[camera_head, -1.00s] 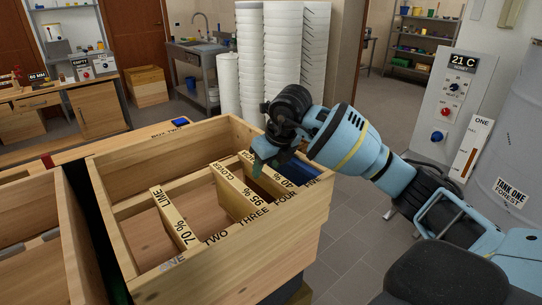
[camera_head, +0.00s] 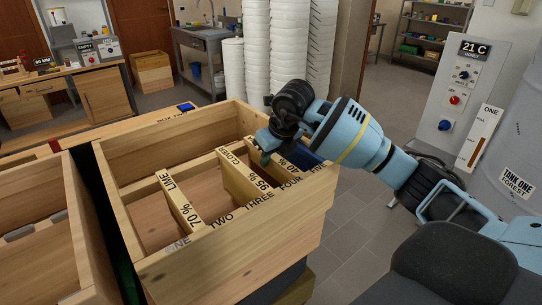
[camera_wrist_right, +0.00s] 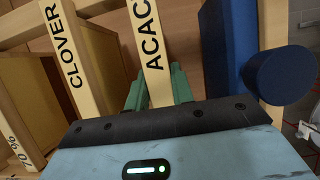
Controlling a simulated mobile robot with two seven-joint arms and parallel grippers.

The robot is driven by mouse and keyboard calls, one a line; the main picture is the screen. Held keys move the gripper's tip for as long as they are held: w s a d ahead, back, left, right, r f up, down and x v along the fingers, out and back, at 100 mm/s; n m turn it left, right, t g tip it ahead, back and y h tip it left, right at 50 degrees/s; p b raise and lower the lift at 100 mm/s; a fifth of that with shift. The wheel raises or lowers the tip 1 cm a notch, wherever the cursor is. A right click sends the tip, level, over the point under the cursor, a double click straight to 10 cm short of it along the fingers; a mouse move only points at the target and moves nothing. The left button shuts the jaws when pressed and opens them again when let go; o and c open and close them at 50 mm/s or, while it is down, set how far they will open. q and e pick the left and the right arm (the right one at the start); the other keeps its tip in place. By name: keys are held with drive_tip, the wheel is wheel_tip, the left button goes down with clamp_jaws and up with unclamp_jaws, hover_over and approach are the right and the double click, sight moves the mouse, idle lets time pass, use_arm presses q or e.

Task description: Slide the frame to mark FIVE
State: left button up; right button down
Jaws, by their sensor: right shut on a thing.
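The wooden hive box (camera_head: 230,250) has marks ONE to FIVE along its near edge. My right gripper (camera_head: 265,155) is shut on the top bar of the frame lettered ACAC..., 40 % (camera_head: 289,168), near mark FOUR. In the right wrist view its green fingers (camera_wrist_right: 158,88) straddle this ACAC bar (camera_wrist_right: 150,45); the rest of the lettering is hidden. A blue block (camera_head: 308,158) sits right of it, near FIVE, partly behind my arm. It shows in the wrist view (camera_wrist_right: 228,50) with a round blue knob. My left gripper is not in view.
The CLOVER 95 % frame (camera_head: 245,180) hangs near THREE, left of the held frame. The LIME 70 % frame (camera_head: 180,203) hangs between ONE and TWO. Another open box (camera_head: 75,230) stands at the left. The tank and control panel (camera_head: 465,95) are at the right.

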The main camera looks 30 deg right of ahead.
drive_tip(key=shift+d, duration=0.1)
idle(0.3)
drive_tip(key=d, duration=0.4)
drive_tip(key=shift+w+r, duration=0.1)
drive_tip(key=shift+w, duration=0.1)
idle(0.3)
drive_tip(key=shift+d, duration=0.15)
drive_tip(key=shift+d, duration=0.1)
